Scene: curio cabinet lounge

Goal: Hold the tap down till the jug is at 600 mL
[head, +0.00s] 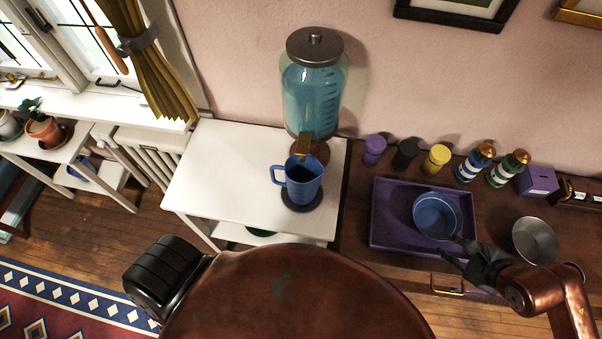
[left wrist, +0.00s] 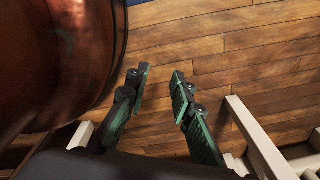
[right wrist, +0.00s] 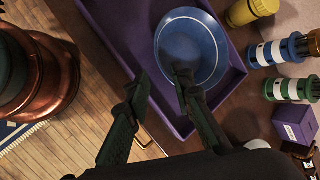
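A glass dispenser (head: 312,100) with a grey lid holds blue-tinted liquid at the wall. Its brass-coloured tap (head: 303,146) is low on the front, above a blue jug (head: 302,184). The jug stands upright on a dark round mat (head: 300,204) on a white side table; its handle points left. I cannot read its level, and no stream shows. My right gripper (head: 453,247) is open at the front edge of a purple tray, well right of the jug; in the right wrist view (right wrist: 162,82) one fingertip overlaps a blue bowl. My left gripper (left wrist: 160,75) is open and empty above the wooden floor.
The blue bowl (head: 437,216) is in the purple tray (head: 386,240) on a brown counter. Behind are purple, black and yellow jars (head: 436,159) and blue and green bottles (head: 507,168). A metal bowl (head: 535,241) stands right. The white table (head: 226,187) is clear left of the jug.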

